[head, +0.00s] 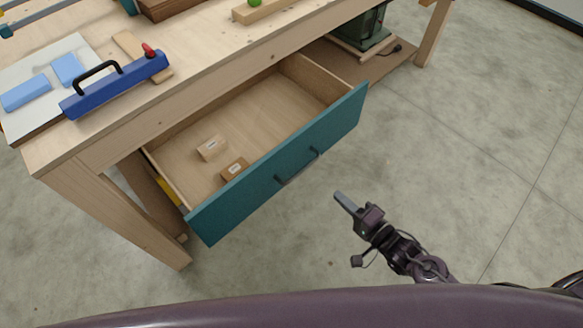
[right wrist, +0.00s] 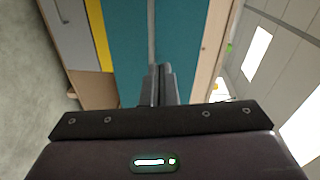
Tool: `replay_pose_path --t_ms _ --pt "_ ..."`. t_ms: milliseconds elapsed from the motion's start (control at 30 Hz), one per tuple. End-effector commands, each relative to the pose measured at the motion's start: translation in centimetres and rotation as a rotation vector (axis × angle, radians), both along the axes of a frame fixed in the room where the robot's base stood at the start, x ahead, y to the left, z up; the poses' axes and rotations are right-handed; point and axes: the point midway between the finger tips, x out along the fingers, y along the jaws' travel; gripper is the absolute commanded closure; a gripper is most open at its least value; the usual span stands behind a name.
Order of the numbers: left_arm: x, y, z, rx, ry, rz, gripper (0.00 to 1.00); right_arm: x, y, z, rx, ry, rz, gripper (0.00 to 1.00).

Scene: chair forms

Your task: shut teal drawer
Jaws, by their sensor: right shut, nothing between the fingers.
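The teal drawer (head: 335,127) stands pulled out from under the wooden workbench, its inside showing. In the right wrist view the fingers (right wrist: 158,85) point at the teal front (right wrist: 185,40). My left gripper is out of view.
The workbench top (head: 215,75) carries a blue tool with a black handle (head: 115,85), light blue blocks (head: 27,92) and a wooden strip (head: 140,52). A bench leg (head: 125,215) stands left of the drawer. A green machine (head: 360,30) sits on the lower shelf. The floor to the right (head: 450,150) is clear.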

Motion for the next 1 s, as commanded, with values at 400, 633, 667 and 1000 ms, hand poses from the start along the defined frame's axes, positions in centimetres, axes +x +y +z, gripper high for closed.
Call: replay_pose_path --t_ms 400,633,667,1000 --pt "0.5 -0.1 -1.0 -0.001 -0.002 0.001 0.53 2.3 3.6 2.8 0.150 -0.009 0.056 1.00" --pt "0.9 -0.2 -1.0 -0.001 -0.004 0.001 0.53 6.3 6.8 2.8 0.149 -0.009 0.057 1.00" --pt "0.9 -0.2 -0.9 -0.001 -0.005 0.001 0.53 6.8 7.1 2.8 0.149 -0.009 0.056 1.00" --pt "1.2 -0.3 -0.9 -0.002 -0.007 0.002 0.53 10.4 10.0 2.7 0.146 -0.007 0.056 1.00"
